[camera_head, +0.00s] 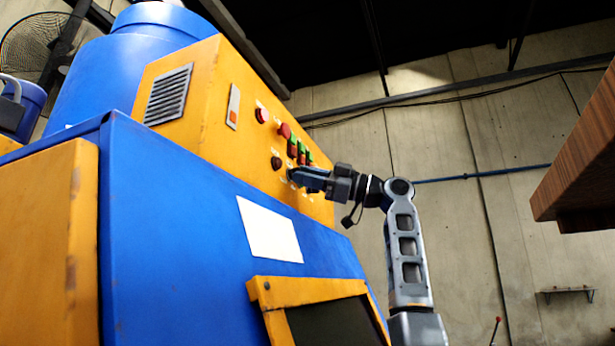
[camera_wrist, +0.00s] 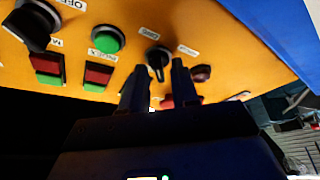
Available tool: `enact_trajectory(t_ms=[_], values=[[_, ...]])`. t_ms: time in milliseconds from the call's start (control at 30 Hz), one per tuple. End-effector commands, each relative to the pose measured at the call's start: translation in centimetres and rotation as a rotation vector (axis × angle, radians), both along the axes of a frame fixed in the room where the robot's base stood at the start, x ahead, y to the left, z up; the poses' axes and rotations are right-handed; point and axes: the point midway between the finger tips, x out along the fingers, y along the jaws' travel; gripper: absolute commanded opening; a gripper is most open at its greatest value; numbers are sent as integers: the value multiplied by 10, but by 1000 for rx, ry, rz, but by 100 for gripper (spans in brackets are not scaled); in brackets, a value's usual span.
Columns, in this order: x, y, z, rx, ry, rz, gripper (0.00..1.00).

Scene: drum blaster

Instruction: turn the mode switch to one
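In the wrist view a black rotary switch (camera_wrist: 158,58) with a pointed handle is on the yellow panel (camera_wrist: 225,55). A second, larger black knob (camera_wrist: 32,24) is at the upper left. I cannot tell from the blurred labels which is the mode switch. My gripper (camera_wrist: 158,66) is open, its two dark fingers pointing at the panel. The first switch's handle shows in the gap between the fingertips; whether they touch it is unclear. In the head view my gripper (camera_head: 293,174) is at the panel's lower buttons and hides what is behind its tip.
Green button (camera_wrist: 107,39) and red-green button pairs (camera_wrist: 98,76) sit close to the fingers. A red button (camera_wrist: 201,73) is just right of them. In the head view the blue machine body (camera_head: 180,230) lies below the panel. A wooden edge (camera_head: 580,150) juts in at right.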

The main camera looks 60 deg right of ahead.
Motion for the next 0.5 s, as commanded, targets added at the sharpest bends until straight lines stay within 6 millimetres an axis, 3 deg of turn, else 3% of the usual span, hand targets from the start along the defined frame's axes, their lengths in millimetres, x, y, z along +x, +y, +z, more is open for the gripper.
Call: enact_trajectory(t_ms=[333,500], values=[[-3,-1,-1,1,-2,-1,35],[-21,-9,-8,1,-3,-2,35]])
